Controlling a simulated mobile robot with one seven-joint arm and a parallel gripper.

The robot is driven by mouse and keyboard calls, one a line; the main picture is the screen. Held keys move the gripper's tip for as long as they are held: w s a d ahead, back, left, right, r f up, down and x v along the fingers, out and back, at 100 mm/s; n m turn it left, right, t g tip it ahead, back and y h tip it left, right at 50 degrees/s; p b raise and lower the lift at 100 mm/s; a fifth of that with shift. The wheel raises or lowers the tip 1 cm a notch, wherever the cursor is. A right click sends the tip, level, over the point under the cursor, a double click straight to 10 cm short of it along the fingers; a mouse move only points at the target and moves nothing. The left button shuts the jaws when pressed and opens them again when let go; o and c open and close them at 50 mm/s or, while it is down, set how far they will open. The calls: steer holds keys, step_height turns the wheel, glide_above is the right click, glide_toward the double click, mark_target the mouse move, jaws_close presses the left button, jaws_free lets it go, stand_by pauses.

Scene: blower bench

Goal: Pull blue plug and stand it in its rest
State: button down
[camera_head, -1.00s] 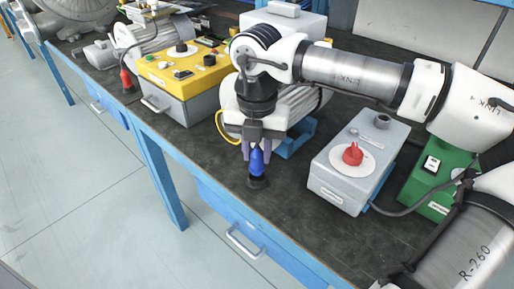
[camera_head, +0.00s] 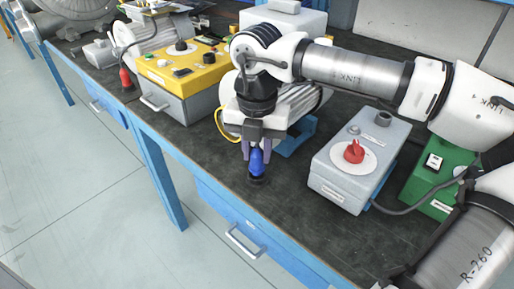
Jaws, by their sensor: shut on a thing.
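The blue plug (camera_head: 257,160) is upright between the fingers of my gripper (camera_head: 257,151), which is shut on it. Its lower end is at a small dark round rest (camera_head: 257,180) near the front edge of the bench. I cannot tell whether the plug is seated in the rest or just above it.
A grey box (camera_head: 352,165) with a red knob stands right of my gripper, with a green switch box (camera_head: 433,178) beyond it. A yellow-topped control box (camera_head: 180,72) and a red plug (camera_head: 125,79) are to the left. A motor (camera_head: 290,106) is behind my gripper. The bench front (camera_head: 300,235) is clear.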

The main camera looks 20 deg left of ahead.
steer(key=shift+f, duration=0.15)
steer(key=c, duration=1.1)
jaws_free()
step_height(320, 180, up, 14)
steer(key=shift+f+p, duration=0.1)
steer(key=shift+p, duration=0.4)
